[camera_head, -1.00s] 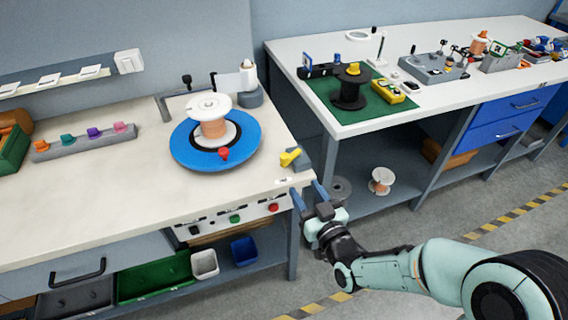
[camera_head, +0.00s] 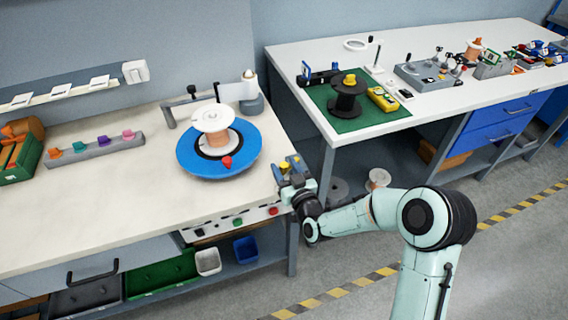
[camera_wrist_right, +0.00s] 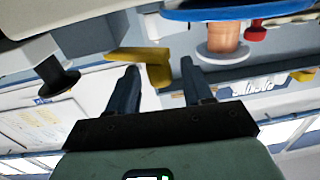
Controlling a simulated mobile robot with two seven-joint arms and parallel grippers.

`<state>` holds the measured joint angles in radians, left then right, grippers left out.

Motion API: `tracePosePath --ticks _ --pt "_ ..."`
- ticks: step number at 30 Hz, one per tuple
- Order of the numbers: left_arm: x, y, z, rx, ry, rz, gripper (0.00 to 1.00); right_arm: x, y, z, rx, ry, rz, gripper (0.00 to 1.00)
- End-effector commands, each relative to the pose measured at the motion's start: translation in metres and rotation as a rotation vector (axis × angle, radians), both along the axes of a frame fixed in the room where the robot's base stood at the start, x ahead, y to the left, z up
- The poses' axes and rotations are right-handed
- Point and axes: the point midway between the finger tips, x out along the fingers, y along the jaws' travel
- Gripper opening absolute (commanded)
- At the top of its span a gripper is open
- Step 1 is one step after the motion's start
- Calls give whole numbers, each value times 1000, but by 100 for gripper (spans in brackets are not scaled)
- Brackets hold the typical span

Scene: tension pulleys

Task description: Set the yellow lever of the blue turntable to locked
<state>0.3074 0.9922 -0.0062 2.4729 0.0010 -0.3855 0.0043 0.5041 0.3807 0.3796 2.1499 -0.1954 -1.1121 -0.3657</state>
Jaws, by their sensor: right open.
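The blue turntable (camera_head: 189,162) sits on the left bench, with a copper-wire spool (camera_head: 214,139) and a red knob (camera_head: 227,162) on top. Its blue rim (camera_wrist_right: 230,13) also shows at the top of the right wrist view. The yellow lever (camera_head: 284,168) is at the bench's right edge, partly hidden by my right gripper. In the wrist view the lever (camera_wrist_right: 153,72) shows as a bent yellow piece just ahead of and between the fingers, nearer the left one. My right gripper (camera_head: 287,168) is open around the lever's area; contact cannot be told. My left gripper is out of view.
A panel with green and red buttons (camera_head: 238,221) is on the bench front below the gripper. A grey bracket arm (camera_head: 193,100) stands behind the turntable. The right bench (camera_head: 420,110) holds a green mat (camera_head: 350,124) with a black spool. A gap separates the benches.

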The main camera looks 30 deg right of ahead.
Motion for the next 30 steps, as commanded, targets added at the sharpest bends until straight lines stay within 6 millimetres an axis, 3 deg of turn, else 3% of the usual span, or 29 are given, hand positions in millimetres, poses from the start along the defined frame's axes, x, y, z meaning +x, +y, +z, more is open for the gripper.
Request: tracePosePath --ticks 4,13,18,30 --pt "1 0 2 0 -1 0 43 10 0 0 1 0 0 51" --pt "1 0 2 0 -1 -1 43 12 -1 0 0 0 0 51" --pt "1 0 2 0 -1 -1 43 12 -1 0 0 0 0 0" --pt "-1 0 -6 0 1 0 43 9 -3 -1 -3 -1 53 0"
